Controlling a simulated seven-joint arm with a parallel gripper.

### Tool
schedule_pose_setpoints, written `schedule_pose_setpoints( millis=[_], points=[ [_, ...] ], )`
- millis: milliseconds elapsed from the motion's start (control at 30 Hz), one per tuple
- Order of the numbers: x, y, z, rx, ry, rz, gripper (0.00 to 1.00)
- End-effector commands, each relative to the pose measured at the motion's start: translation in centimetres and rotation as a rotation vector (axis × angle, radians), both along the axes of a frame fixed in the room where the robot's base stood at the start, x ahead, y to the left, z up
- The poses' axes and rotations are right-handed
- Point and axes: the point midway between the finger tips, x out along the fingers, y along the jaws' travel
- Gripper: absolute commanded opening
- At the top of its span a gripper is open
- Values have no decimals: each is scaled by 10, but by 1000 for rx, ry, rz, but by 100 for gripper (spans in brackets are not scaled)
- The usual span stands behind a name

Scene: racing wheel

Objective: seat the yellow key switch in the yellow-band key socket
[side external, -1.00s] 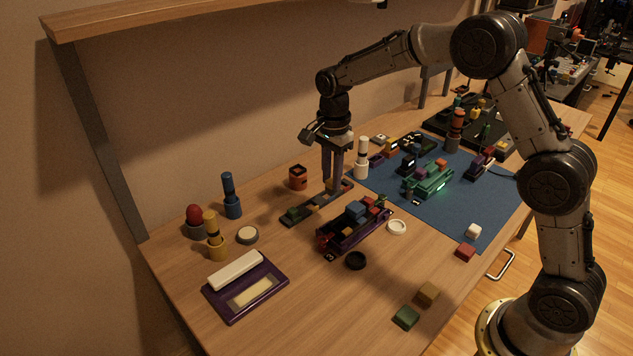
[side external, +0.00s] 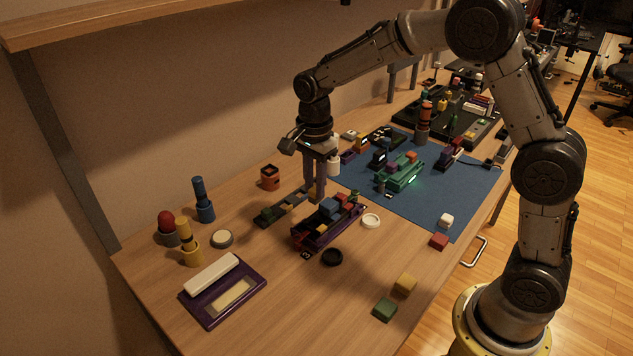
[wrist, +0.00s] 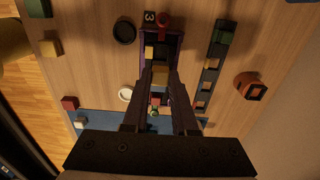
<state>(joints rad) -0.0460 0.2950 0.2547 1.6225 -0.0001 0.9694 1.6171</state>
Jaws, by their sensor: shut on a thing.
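My gripper (side external: 316,198) points down at the back edge of a purple tray (side external: 312,241) of small blocks. In the wrist view its fingers (wrist: 161,76) are closed on a small yellow-orange block (wrist: 160,75), which I take to be the yellow key switch. The fingers hide it in the side view. In the wrist view it is over the tray; I cannot tell its height or whether it touches anything. A dark strip (side external: 270,216) with several small blocks or recesses lies beside the tray. I cannot make out which socket has the yellow band.
An orange block with a dark opening (side external: 270,178) stands behind the strip. A black ring (side external: 332,257) and a white ring (side external: 371,221) lie near the tray. A blue mat (side external: 440,195) with a green device (side external: 402,172) is to the right.

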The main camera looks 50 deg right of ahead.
Motion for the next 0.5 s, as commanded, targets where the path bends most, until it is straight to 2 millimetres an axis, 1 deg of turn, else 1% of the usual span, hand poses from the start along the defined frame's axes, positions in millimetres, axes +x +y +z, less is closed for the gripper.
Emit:
schedule_pose_setpoints(
  millis=[167, 500],
  points=[
    [0, 0, -8, 0, 2, 0, 0],
    [0, 0, -38, 0, 2, 0, 0]
  ],
)
